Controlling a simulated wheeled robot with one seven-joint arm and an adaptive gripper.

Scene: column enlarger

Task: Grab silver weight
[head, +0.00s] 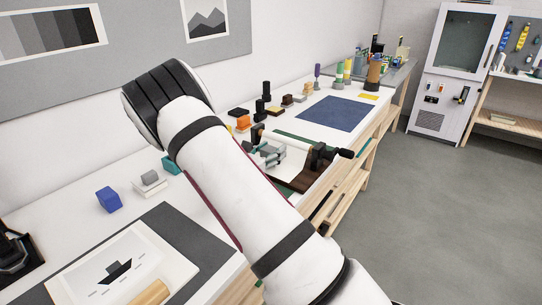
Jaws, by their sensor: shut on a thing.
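I see only the head view, and my raised white arm fills its middle. The arm bends at the upper left, and my gripper does not show; it is probably hidden behind the arm. I cannot tell a silver weight for certain. A small grey block (150,177) rests on a white block (151,187) on the bench, left of my arm. Silvery-grey pieces (269,154) also show just right of the arm, by a dark board with white paper; what they are is unclear.
A blue cube (109,200) and a print (125,268) lie at the near left. A dark blue mat (337,113) lies on the far bench, with several small bottles and blocks behind it. A white cabinet (453,80) stands at the back right. The grey floor (450,210) is clear.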

